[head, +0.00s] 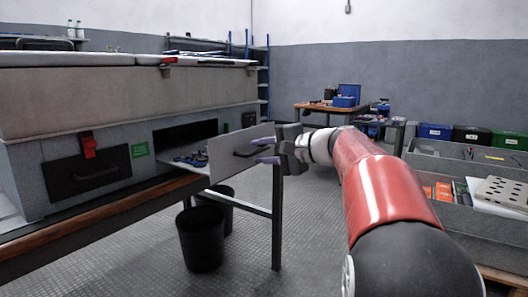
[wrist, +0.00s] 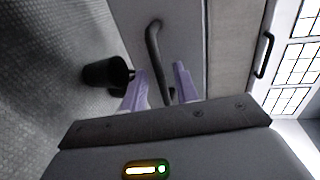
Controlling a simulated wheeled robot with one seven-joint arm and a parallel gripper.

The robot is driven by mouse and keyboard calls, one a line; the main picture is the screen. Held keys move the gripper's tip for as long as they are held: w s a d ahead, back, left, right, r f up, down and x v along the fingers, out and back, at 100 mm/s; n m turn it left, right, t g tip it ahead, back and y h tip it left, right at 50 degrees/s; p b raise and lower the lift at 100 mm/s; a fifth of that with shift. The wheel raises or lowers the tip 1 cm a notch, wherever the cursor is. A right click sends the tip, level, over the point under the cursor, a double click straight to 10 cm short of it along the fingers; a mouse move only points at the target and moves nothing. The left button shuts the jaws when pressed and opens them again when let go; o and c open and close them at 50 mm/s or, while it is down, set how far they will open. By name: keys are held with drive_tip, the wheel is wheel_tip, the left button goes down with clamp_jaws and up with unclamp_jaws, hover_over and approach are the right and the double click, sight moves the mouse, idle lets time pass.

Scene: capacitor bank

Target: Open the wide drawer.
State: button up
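The wide drawer (head: 228,160) is pulled out of the grey cabinet, and its grey front stands well away from the dark opening. A blue item (head: 188,158) lies inside it. Its dark bar handle (head: 246,151) is on the front; the handle also shows in the wrist view (wrist: 153,48). My gripper (head: 263,151) is at the front's right end, its two pale purple fingers pointing at the panel. In the wrist view the fingers (wrist: 160,82) are apart, with one end of the handle between them and gaps visible on both sides.
A closed dark drawer (head: 88,172) with a red latch (head: 89,146) sits left of the opening. Black bins (head: 201,240) stand on the floor below the pulled-out drawer. Grey trays (head: 450,190) are on the right. The floor in the middle is clear.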

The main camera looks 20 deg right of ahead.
drive_tip(key=v, duration=0.7)
drive_tip(key=shift+s+d, duration=0.2)
drive_tip(key=shift+s, duration=0.15)
drive_tip(key=s+a+f+n+g+h+p, duration=0.2)
drive_tip(key=s+a+f+g+p, duration=0.1)
drive_tip(key=s+a, duration=0.35)
drive_tip(key=s+a+f+n+g+h+p, duration=0.1)
drive_tip(key=s+a+f+n+g+p, duration=0.15)
drive_tip(key=s+a+p, duration=0.35)
drive_tip(key=s+a+f+n+g+h+p, duration=0.1)
drive_tip(key=s+f+n+h+p, duration=0.1)
drive_tip(key=s+f+n+h, duration=0.4)
drive_tip(key=s+f, duration=0.3)
drive_tip(key=s, duration=0.4)
drive_tip(key=shift+p, duration=0.4)
